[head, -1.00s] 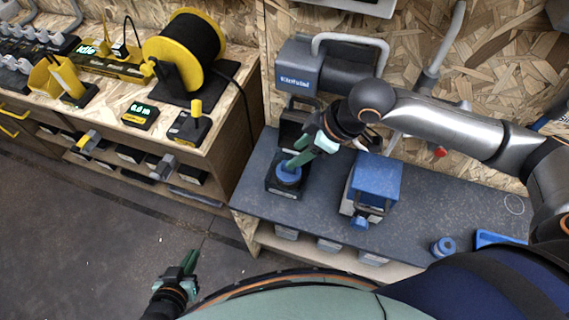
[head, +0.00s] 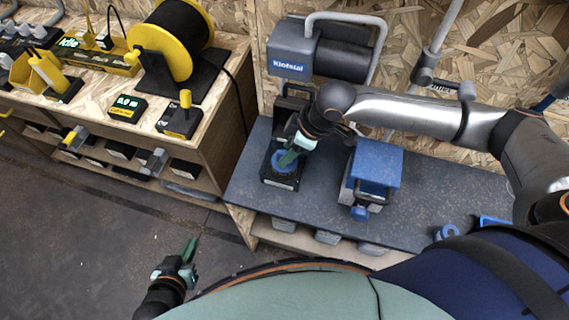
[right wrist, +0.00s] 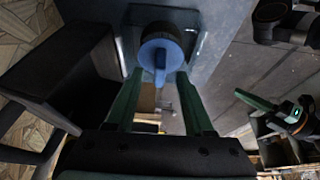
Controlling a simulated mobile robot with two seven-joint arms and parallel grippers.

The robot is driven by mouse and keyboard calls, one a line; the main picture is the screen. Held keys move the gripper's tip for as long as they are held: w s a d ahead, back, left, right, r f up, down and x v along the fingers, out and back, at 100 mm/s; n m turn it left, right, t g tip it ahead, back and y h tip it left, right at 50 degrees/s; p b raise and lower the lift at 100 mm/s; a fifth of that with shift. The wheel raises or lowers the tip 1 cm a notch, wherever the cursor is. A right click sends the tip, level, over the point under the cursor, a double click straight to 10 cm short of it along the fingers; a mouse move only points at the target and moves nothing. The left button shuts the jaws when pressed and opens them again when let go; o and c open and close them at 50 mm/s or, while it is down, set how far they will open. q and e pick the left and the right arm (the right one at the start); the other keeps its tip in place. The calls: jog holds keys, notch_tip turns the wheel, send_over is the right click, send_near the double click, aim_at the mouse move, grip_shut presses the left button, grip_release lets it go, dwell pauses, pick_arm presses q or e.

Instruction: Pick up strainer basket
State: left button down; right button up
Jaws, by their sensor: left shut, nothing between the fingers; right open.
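The strainer basket looks to be the round blue piece with a raised blue handle (right wrist: 160,58); it sits in a dark square holder on the counter and shows partly in the head view (head: 280,163). My right gripper (head: 289,157) is over it, open, with green fingers pointing at it. In the right wrist view the fingertips (right wrist: 160,75) are on either side of the handle's near end; I cannot tell whether they touch it. My left gripper (head: 189,250) is shut and empty over the floor, away from the counter.
A blue-topped box (head: 375,165) stands on the dark counter (head: 432,190) right of the holder. A grey machine (head: 320,50) is behind it. A wooden bench with a yellow cable reel (head: 172,40) is at left. Open floor lies in front.

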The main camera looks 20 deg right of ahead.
jog(key=shift+x, duration=1.1)
grip_shut()
dwell(0.6)
